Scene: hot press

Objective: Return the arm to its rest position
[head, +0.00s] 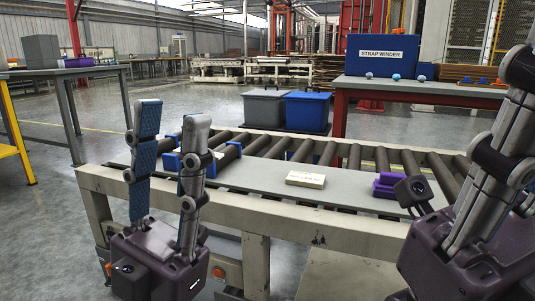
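My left gripper (172,128) points up at the front left, at the end of the conveyor. Its two fingers stand apart with open space between them, and I see nothing held. A blue pad shows on its left finger. My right gripper (505,135) is at the right edge, upright, its dark purple body low and its finger links running up. Part of it is cut off by the frame, so its opening is unclear. No held thing shows there.
The roller conveyor (350,233) spans the middle, bearing a grey plate (258,175), a cream block (305,179) and a purple object (386,184). Grey (265,108) and blue bins (305,111) stand behind. A red-legged table (420,92) holds a blue box (388,56).

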